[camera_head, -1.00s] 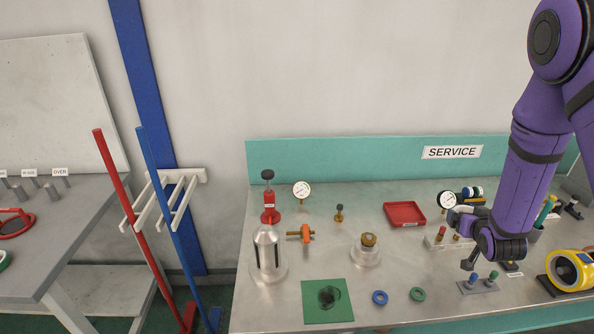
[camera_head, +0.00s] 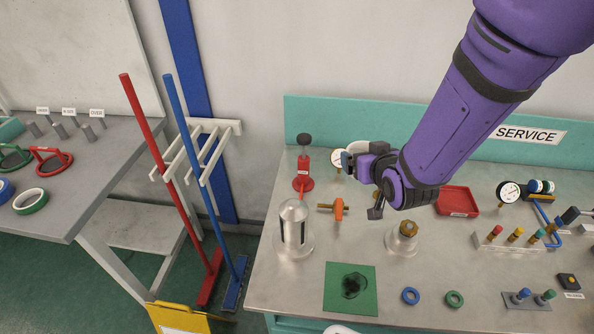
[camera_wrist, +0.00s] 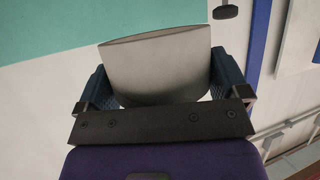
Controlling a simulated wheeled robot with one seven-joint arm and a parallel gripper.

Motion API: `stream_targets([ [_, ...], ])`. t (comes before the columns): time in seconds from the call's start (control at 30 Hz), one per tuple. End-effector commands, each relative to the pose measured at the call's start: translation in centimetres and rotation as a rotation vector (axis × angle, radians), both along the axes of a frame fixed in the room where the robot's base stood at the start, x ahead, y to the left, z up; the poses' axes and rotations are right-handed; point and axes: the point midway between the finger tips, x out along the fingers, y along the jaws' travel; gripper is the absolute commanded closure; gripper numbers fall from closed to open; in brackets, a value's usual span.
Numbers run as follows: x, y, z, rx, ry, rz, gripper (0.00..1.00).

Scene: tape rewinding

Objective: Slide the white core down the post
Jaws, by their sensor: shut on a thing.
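My gripper (camera_head: 350,160) is above the middle of the service bench, behind and above its small fixtures. In the wrist view, its two blue-padded fingers are shut on the sides of the white core (camera_wrist: 155,65), a pale, wide, curved piece. In the head view only a little of the core (camera_head: 359,147) shows beside the fingers. An upright silver post (camera_head: 293,228) with a rounded top and slots stands on a round base at the bench's left. It is below and to the left of the gripper, apart from the core.
A red tool (camera_head: 303,174) and an orange-handled piece (camera_head: 339,209) stand near the post. A brass-topped fixture (camera_head: 402,240) stands below my arm. A green mat (camera_head: 335,280) and blue (camera_head: 410,296) and green rings (camera_head: 454,299) lie in front. A red tray (camera_head: 457,202) is to the right.

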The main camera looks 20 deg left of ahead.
Motion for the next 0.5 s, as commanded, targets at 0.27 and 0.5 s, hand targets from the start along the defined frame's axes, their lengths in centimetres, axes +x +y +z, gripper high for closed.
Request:
stream_targets([
  [0.27,-9.6,8.3,2.3,0.003,0.007,0.192,0.30],
  [0.5,-13.8,10.9,3.2,0.001,0.011,0.266,0.30],
])
